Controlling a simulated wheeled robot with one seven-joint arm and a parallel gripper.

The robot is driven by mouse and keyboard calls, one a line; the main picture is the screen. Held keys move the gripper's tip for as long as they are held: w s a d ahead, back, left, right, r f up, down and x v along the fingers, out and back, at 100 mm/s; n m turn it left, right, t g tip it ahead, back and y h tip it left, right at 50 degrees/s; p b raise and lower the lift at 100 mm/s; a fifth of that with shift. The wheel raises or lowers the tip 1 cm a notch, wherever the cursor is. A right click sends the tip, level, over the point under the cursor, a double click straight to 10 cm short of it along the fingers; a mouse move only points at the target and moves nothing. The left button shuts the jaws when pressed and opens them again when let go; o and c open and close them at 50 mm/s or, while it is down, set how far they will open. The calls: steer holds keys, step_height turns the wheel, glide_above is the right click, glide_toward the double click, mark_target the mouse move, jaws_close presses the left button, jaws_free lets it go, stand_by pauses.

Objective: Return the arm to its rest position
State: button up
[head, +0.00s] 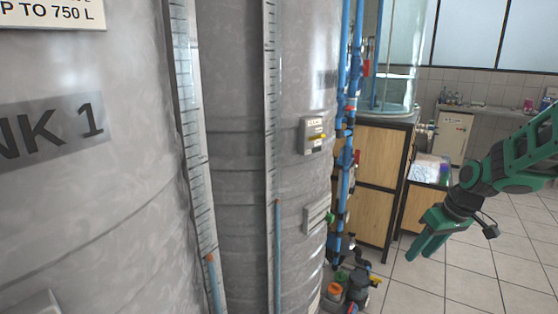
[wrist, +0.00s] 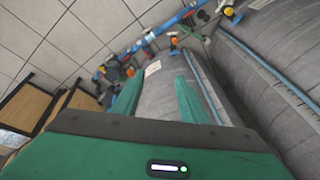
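My green arm reaches in from the right edge of the head view. My gripper (head: 420,256) hangs from it, pointing down and to the left above the tiled floor. In the wrist view my gripper (wrist: 162,80) shows two green fingers set apart with nothing between them. It is open and empty, with grey tanks and blue piping beyond the fingers. In the head view the gripper is right of the tanks and touches nothing that I can see.
A large grey tank marked 1 (head: 95,200) fills the left, with a second tank (head: 235,130) beside it. Blue pipes (head: 345,180) and a wooden cabinet (head: 362,155) stand beyond. Tiled floor (head: 480,265) is clear at lower right.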

steer(key=s+d+r+m+g+h, duration=0.1)
steer(key=s+m, duration=0.3)
steer(key=s, duration=1.1)
steer(key=s+d+r+m+g+h, duration=0.1)
steer(key=s+r+m, duration=0.3)
steer(key=s, duration=1.1)
steer(key=shift+s+d+m+g, duration=0.3)
steer(key=shift+m+g, duration=0.1)
steer(key=shift+m, duration=0.4)
steer(key=shift+w+f, duration=0.3)
steer(key=shift+w, duration=0.35)
